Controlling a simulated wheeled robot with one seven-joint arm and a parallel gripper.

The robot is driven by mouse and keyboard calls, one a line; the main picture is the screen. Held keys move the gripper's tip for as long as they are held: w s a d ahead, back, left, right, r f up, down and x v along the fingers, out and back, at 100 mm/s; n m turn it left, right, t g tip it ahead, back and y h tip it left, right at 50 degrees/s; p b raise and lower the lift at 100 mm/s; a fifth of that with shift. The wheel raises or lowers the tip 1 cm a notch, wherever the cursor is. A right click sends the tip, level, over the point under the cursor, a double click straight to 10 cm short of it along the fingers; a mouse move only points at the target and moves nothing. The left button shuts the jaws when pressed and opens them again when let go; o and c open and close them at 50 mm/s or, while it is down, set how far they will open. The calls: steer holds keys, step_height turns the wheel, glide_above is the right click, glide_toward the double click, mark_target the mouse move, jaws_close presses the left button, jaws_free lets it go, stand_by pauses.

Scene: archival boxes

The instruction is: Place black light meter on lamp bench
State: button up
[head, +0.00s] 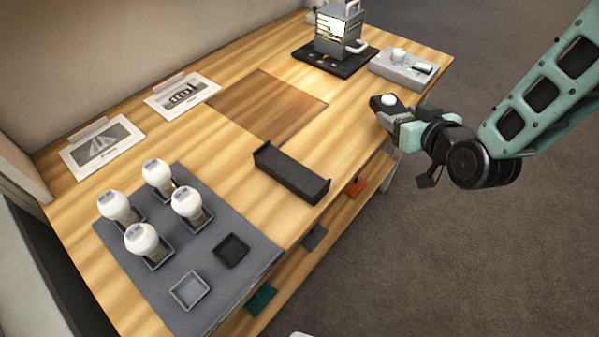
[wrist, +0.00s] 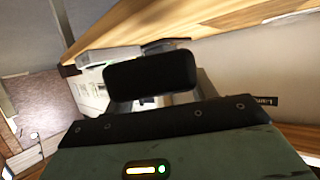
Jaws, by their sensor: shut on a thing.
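The black light meter (head: 377,102), with a white dome on top, is held in my gripper (head: 388,117) at the right edge of the lamp bench (head: 225,152). In the head view it overlaps the edge; I cannot tell how high it is above the wood. The wrist view shows the black body of the meter (wrist: 150,75) between the fingers of my gripper (wrist: 152,104). The bench has a light wooden top with a darker square panel (head: 268,103). The fingers are partly hidden in both views.
A grey mat (head: 215,283) with several white bulbs stands at the near left. A black open tray (head: 291,173) lies mid-bench. A metal lantern (head: 338,30) on a black base and a grey block (head: 402,66) stand at the back. Clear wood lies between tray and block.

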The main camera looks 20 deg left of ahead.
steer(key=s+a+r+n+g+y+b, duration=0.2)
steer(key=s+a+r+n+g+y, duration=0.15)
steer(key=s+a, duration=0.6)
step_height(320, 180, up, 4)
steer(key=n+g+y+b, duration=0.1)
steer(key=n+g, duration=0.2)
glide_above(296, 172)
steer(key=shift+s+r, duration=0.1)
steer(key=shift+r, duration=0.05)
steer(key=shift+y, duration=0.25)
steer(key=shift+t, duration=0.35)
step_height(296, 172, down, 10)
steer(key=shift+r+b, duration=0.15)
steer(key=shift+b, duration=0.45)
steer(key=shift+f, duration=0.25)
steer(key=o, duration=1.1)
